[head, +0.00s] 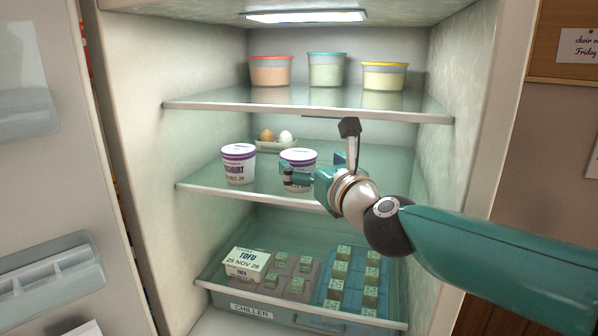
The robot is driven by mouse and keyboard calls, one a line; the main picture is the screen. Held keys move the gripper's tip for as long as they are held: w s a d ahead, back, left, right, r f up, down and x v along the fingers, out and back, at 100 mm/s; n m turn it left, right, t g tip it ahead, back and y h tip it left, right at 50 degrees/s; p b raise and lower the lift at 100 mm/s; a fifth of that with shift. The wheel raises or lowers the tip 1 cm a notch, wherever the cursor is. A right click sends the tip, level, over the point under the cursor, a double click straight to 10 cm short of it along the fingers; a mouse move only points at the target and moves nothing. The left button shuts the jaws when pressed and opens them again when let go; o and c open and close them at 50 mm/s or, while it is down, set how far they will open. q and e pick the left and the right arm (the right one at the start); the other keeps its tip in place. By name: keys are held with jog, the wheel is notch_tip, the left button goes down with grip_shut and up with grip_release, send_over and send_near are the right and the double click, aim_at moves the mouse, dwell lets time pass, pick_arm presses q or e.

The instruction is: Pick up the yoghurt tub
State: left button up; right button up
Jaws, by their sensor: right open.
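Two white yoghurt tubs with purple bands stand on the middle glass shelf of an open fridge. The left yoghurt tub (238,165) shows its label and stands clear of my gripper. The right yoghurt tub (299,157) is partly hidden by my right gripper (298,180). That gripper is open, reaching in from the right, with a teal finger across the front of this tub. I cannot tell whether it touches the tub, and its other finger is not clear. My left gripper is not in view.
Behind the tubs is an egg tray (277,146) with eggs. The upper shelf (310,101) holds three lidded containers. The open door (45,175) stands left.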

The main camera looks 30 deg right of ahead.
aim_at(300, 155)
jog(key=shift+w+d+f+p, duration=0.1)
jog(key=shift+w+d+p, duration=0.1)
jog(key=shift+w, duration=0.75)
jog(key=shift+w+d+p, duration=0.1)
jog(key=shift+w+d, duration=0.05)
jog(key=shift+w, duration=0.85)
jog(key=shift+w+d+f+p, duration=0.1)
jog(key=shift+w+d+p, duration=0.1)
jog(key=shift+w, duration=0.75)
jog(key=shift+r, duration=0.1)
jog(key=shift+c, duration=0.3)
jog(key=c, duration=1.1)
jog(key=shift+c, duration=0.4)
jog(key=shift+r, duration=0.1)
